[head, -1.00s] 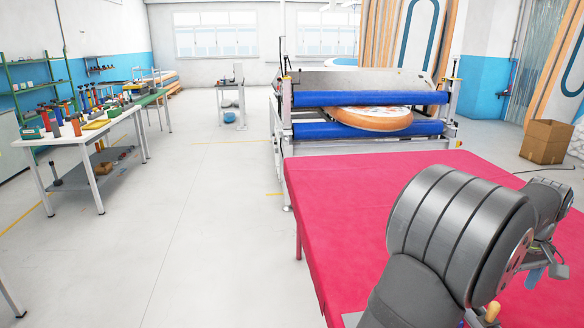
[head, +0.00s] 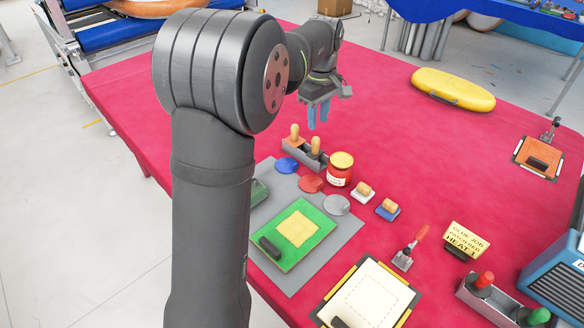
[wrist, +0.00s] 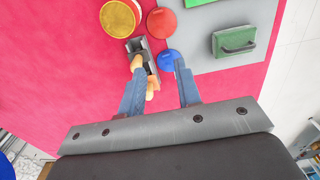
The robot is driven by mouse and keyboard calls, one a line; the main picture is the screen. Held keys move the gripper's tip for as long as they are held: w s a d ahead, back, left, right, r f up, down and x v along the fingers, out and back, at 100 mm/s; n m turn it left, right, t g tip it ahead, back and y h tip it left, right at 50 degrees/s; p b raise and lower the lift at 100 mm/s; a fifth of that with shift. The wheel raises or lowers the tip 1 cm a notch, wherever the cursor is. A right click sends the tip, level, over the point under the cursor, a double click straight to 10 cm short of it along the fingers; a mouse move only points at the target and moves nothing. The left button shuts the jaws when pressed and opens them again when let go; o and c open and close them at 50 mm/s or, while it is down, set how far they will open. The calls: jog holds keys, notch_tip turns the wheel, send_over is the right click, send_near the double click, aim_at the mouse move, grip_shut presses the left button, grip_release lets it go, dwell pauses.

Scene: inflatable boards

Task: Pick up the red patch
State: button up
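The red patch (head: 311,183) is a flat round disc lying on the grey mat (head: 349,245), between a blue disc (head: 287,165) and a pale grey disc (head: 336,205). In the wrist view the red patch (wrist: 162,22) lies beyond the blue disc (wrist: 166,60), near the top edge. My gripper (head: 318,116) is above the table, farther back than the discs and apart from them. In the wrist view my gripper (wrist: 160,78) has its two blue fingers spread with nothing held between them. Part of the blue disc is close to the right fingertip in that view.
A grey holder with wooden-handled tools (head: 305,153) and a red jar with a yellow lid (head: 340,168) stand close to the discs. A green board (head: 310,250) lies in front. A yellow inflatable (head: 452,89) lies farther back. The pink table (head: 390,130) between is clear.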

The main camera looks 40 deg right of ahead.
jog(key=m+h, duration=0.2)
jog(key=m, duration=1.6)
send_over(319, 185)
jog(key=f, duration=1.6)
jog(key=shift+w+a+f, duration=0.15)
jog(key=shift+a+f, duration=0.05)
jog(key=shift+f, duration=0.2)
jog(key=shift+d+f, duration=0.15)
jog(key=shift+f, duration=1.2)
jog(key=shift+d+f, duration=0.1)
jog(key=shift+f, duration=1.25)
jog(key=shift+c, duration=0.4)
grip_shut()
